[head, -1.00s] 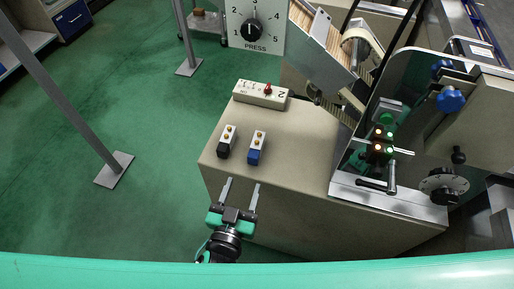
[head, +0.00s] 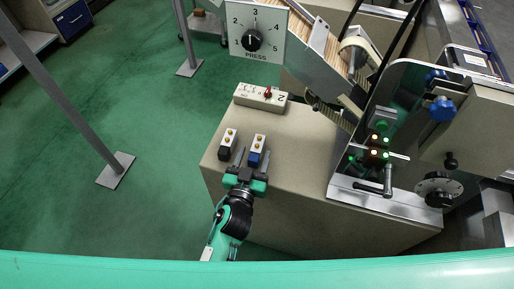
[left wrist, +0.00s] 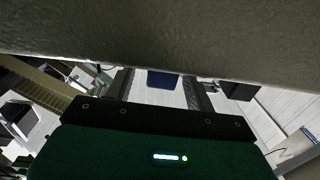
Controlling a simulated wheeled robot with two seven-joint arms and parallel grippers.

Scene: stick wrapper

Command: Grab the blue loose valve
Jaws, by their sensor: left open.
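The blue loose valve (head: 257,143), a small white block with gold fittings and a blue end, lies on the beige cabinet top near its left front edge. Its blue end also shows in the left wrist view (left wrist: 162,80), between the two fingers. My left gripper (head: 253,157) is open, with one fingertip on each side of the blue end. I cannot tell whether either finger touches it. A similar valve with a black end (head: 228,144) lies just to the left; its black end seems to show in the left wrist view (left wrist: 238,91). My right gripper is not in view.
A white switch box (head: 261,97) with a red knob lies behind the valves. A machine panel with lit lamps (head: 376,146) and a lever stands on the right. The cabinet top (head: 300,140) between is clear. A grey post (head: 75,110) stands on the left.

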